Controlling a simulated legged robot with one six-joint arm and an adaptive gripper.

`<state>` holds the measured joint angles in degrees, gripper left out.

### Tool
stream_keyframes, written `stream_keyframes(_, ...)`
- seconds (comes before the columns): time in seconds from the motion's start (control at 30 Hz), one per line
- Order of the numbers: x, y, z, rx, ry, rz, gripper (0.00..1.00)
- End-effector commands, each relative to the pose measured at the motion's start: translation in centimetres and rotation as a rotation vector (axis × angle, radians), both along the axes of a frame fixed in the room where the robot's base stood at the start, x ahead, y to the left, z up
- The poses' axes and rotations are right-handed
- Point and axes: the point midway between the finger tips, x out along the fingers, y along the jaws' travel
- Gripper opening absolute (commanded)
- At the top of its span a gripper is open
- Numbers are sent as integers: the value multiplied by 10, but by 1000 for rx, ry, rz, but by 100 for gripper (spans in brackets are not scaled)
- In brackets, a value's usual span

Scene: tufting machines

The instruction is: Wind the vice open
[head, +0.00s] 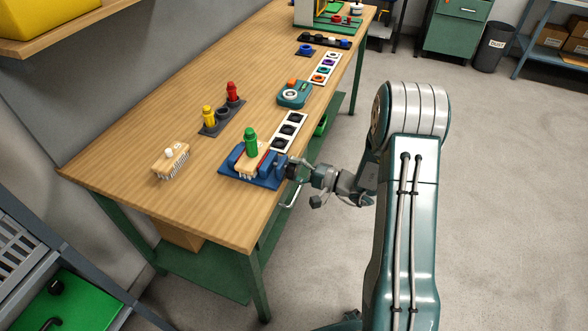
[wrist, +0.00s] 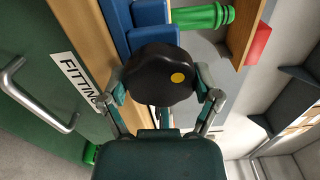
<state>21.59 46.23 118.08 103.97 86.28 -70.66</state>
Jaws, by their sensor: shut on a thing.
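The blue vice (head: 268,181) stands at the front edge of the wooden bench; its blue body also shows in the wrist view (wrist: 150,14). In the wrist view the vice's round black handwheel (wrist: 158,78) with a yellow dot faces me. My gripper (wrist: 162,92) has one finger on each side of its rim, shut on it. In the head view my gripper (head: 298,172) is at the vice's front side.
Another wooden brush (head: 171,161) lies left on the bench. A dark holder (head: 222,117) carries yellow and red pieces. A white strip with black round spots (head: 289,131) and a teal device (head: 294,94) lie behind the vice. A drawer handle (wrist: 37,95) is near my gripper.

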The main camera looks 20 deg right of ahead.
Motion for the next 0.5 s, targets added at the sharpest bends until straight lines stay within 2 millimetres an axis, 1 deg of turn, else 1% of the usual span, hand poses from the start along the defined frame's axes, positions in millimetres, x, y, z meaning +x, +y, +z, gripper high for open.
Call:
stream_keyframes(0.03, -1, 1, -3, -28, -29, 1, 33)
stream_keyframes(0.5, -2, 1, -5, -285, -377, 3, 33)
